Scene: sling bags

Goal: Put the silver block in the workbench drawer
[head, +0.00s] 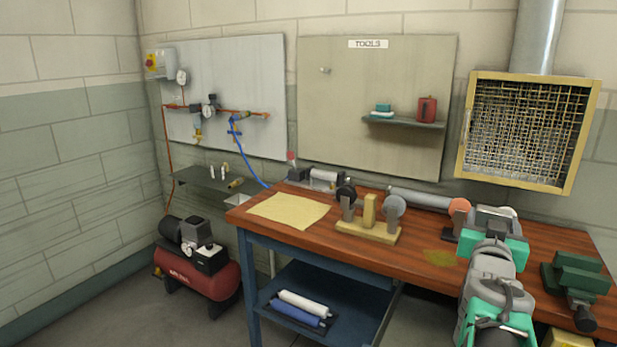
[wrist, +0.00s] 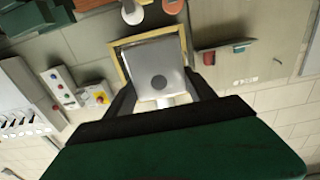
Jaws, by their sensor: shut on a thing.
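My gripper (head: 490,222) is raised over the right part of the workbench (head: 345,210), pointing away toward the back wall. In the wrist view my gripper (wrist: 160,88) has its dark fingers on both sides of a flat grey block with a dark round spot, the silver block (wrist: 152,58), and is shut on it. In the head view the block is mostly hidden behind my gripper, with a grey piece showing at its far end. No drawer can be made out in either view; the bench's right front is behind my arm.
A wooden stand with grey discs (head: 368,228), a yellow sheet (head: 288,210) and a green vise (head: 577,280) are on the bench. A yellow-framed mesh vent (head: 525,130) hangs behind my gripper. A lower blue shelf (head: 340,305) holds rolls. A red compressor (head: 200,275) stands left.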

